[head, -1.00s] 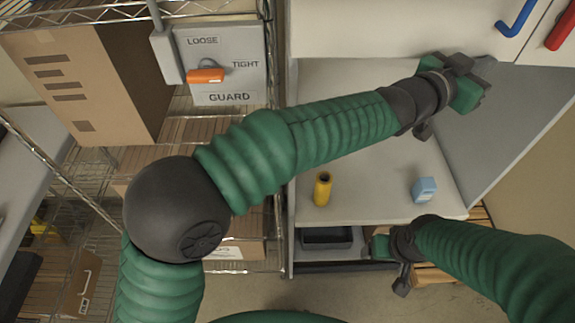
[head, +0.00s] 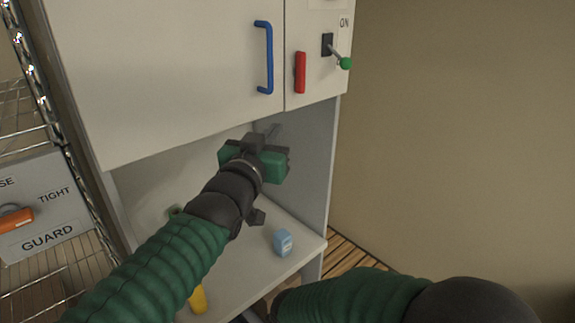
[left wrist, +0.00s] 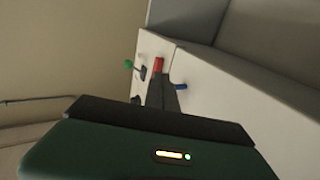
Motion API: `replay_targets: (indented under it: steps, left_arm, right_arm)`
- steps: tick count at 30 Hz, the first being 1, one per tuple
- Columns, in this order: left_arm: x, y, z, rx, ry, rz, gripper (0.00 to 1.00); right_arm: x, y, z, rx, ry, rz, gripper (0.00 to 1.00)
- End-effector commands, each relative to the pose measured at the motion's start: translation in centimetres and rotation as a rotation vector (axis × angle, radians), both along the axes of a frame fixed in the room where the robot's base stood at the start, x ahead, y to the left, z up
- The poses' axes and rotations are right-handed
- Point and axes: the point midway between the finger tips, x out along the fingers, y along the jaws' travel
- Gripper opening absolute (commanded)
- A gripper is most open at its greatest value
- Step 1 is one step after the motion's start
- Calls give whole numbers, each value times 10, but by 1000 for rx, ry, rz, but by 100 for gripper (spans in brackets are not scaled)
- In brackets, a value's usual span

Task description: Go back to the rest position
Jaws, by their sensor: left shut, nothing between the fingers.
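My left gripper (head: 268,150) is in the open bay of the white cabinet, below the cabinet doors and above the shelf. It is shut and holds nothing. In the left wrist view its dark fingers (left wrist: 163,92) show in front of the cabinet face. My right arm (head: 350,297) crosses the bottom right of the head view; its gripper is out of the picture.
A blue box (head: 283,242) and a yellow cylinder (head: 198,299) stand on the shelf (head: 245,262). The cabinet has a blue handle (head: 268,60), a red handle (head: 300,73) and a green-tipped lever (head: 345,63). A wire rack with a guard panel (head: 45,208) stands at left.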

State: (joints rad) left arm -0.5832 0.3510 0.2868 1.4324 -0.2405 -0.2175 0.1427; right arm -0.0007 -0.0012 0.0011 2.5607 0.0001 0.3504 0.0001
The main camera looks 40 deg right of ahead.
Motion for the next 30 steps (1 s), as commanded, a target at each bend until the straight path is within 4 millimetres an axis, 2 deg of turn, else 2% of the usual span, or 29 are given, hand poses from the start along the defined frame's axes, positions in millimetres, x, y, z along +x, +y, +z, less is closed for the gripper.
replay_targets:
  steps: [1, 3, 9, 15, 18, 20, 23, 24, 26, 27, 29, 30]
  left_arm:
    - [-14, -8, -11, 2, 0, -7, 0]
    - [-29, -13, -11, 4, 1, -9, 0]
    - [-51, -21, -9, 11, 3, -8, 0]
    - [-57, -10, -3, 3, 3, -4, 0]
    - [-46, 6, -15, 22, 21, 19, 0]
    - [-31, 24, -36, 56, 53, 53, 0]
    - [1, 69, -91, 149, 142, 137, 0]
    - [13, 92, -118, 192, 187, 175, 0]
    - [27, 128, -157, 253, 257, 232, 0]
    - [33, 153, -183, 293, 309, 271, 0]
    - [37, 193, -220, 345, 387, 327, 0]
    - [37, 221, -245, 378, 443, 365, 0]
  right_arm:
    - [0, 0, -18, 0, 0, -1, 74]
    - [0, -1, -27, 0, 1, -1, 74]
    - [1, -1, -33, 0, 0, -2, 74]
    - [1, -1, -33, 0, 0, -2, 74]
    - [1, -1, -33, 0, 0, -2, 74]
    - [1, -1, -34, 0, 0, -2, 74]
    - [1, -1, -35, 0, 0, -1, 74]
    - [1, -1, -36, 0, 0, -1, 74]
    - [1, -1, -37, 0, 0, -1, 74]
    - [1, -1, -38, 0, 0, -1, 74]
    - [1, -1, -39, 0, 0, -1, 74]
    - [1, -1, -39, 0, 0, -1, 74]
